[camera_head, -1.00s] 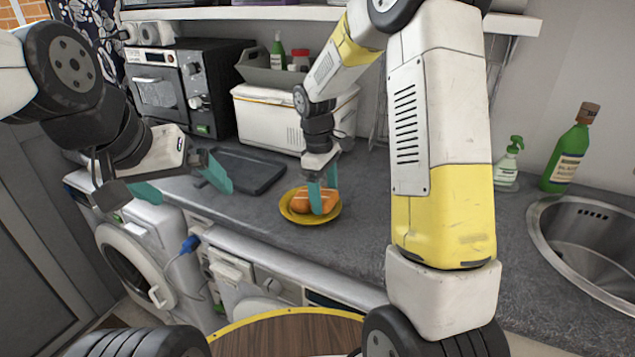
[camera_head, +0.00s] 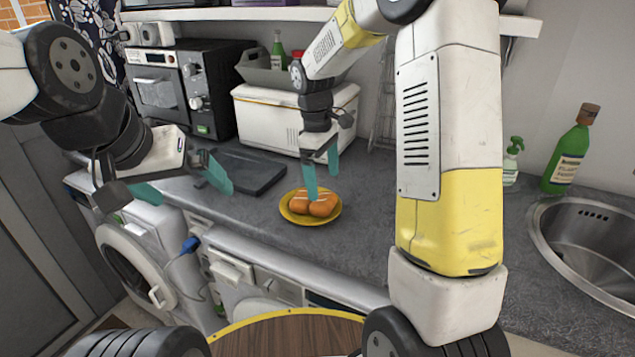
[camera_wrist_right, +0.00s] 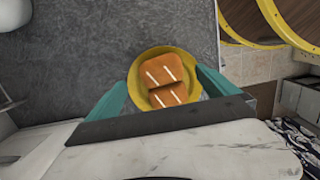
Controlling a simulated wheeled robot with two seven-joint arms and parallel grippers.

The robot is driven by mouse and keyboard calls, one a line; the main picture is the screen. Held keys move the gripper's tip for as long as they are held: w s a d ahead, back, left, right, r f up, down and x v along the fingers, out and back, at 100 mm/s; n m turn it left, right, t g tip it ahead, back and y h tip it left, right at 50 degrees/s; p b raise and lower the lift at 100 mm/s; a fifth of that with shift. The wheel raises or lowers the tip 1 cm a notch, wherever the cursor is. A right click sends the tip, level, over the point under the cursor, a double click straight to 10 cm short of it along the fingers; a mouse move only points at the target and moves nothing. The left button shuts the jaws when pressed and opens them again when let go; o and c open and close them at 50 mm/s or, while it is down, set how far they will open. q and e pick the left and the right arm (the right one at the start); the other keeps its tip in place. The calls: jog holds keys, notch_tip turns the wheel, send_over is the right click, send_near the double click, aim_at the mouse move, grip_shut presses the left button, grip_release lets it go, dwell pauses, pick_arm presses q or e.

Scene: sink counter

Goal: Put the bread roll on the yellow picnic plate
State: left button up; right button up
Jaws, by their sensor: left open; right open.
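The bread roll (camera_head: 322,206), orange-brown with pale stripes, rests on the yellow picnic plate (camera_head: 310,220) on the grey counter. In the head view it shows as two rounded lumps side by side. In the right wrist view the bread roll (camera_wrist_right: 165,76) lies inside the rim of the yellow plate (camera_wrist_right: 137,97). My right gripper (camera_head: 322,175) is open and empty, just above the plate, its teal fingers apart from the bread. My left gripper (camera_head: 185,185) is open and empty at the counter's front left, away from the plate.
A black tray (camera_head: 250,172) lies left of the plate. A white cooler box (camera_head: 270,118) and a black oven (camera_head: 160,88) stand behind. A green bottle (camera_head: 568,158), a soap dispenser (camera_head: 511,165) and a steel sink (camera_head: 590,240) are at the right. The counter right of the plate is clear.

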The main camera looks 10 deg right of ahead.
aim_at(320, 197)
notch_tip(320, 197, up, 7)
jog(key=s+d+r+m+t+y, duration=0.25)
jog(key=s+r+m, duration=0.35)
jog(key=s, duration=0.4)
jog(key=s+d+m+t, duration=0.1)
jog(key=s+m+t, duration=0.3)
jog(key=s, duration=0.7)
jog(key=shift+s+r+m+y, duration=0.2)
jog(key=shift+r+m+y, duration=0.1)
jog(key=shift+y, duration=0.15)
jog(key=shift+d+t, duration=0.1)
jog(key=shift+t, duration=0.15)
jog(key=shift+c, duration=0.2)
